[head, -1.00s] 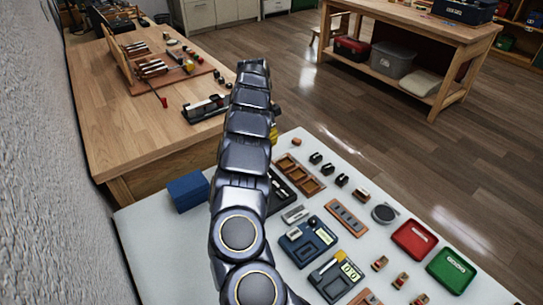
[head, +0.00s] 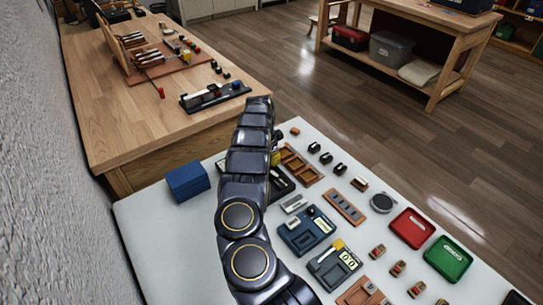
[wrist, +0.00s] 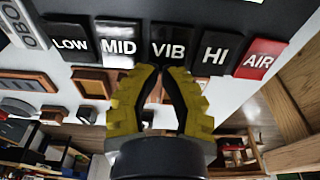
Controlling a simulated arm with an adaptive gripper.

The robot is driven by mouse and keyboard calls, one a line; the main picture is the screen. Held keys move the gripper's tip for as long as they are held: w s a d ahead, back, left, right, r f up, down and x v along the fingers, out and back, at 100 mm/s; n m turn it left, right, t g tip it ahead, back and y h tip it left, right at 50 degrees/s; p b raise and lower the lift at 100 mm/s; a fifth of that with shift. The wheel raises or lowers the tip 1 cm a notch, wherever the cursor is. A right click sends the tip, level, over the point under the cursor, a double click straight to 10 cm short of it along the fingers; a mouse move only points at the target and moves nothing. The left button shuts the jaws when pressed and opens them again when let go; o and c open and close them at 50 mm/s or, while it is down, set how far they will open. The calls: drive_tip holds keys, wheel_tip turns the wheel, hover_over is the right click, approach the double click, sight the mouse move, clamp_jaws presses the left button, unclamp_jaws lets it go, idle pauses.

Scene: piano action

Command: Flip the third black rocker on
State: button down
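In the wrist view a row of labelled rockers runs along the top. The black ones read LOW (wrist: 70,40), MID (wrist: 118,42), VIB (wrist: 174,45) and HI (wrist: 221,52), and a red one reads AIR (wrist: 260,59). Counted from LOW, VIB is the third black rocker. A bright band shows below MID; I cannot tell which way VIB is tilted. My gripper (wrist: 160,70) has yellow fingers with dark pads. Its tips come together, empty, just below VIB in the picture; contact is unclear. In the head view my arm hides most of the gripper and the rocker row.
The white table holds a blue box (head: 188,183), a wooden compartment tray (head: 300,165), blue devices (head: 307,231), a red tray (head: 412,228) and a green tray (head: 448,258). A wooden bench (head: 150,105) stands behind. The front left of the white table is clear.

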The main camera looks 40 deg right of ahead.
drive_tip(key=shift+d+f, duration=0.15)
drive_tip(key=shift+f, duration=0.3)
drive_tip(key=shift+r, duration=0.2)
drive_tip(key=shift+r, duration=0.65)
drive_tip(key=shift+r, duration=0.1)
wheel_tip(320, 180, up, 14)
drive_tip(key=d, duration=0.1)
drive_tip(key=shift+d, duration=0.4)
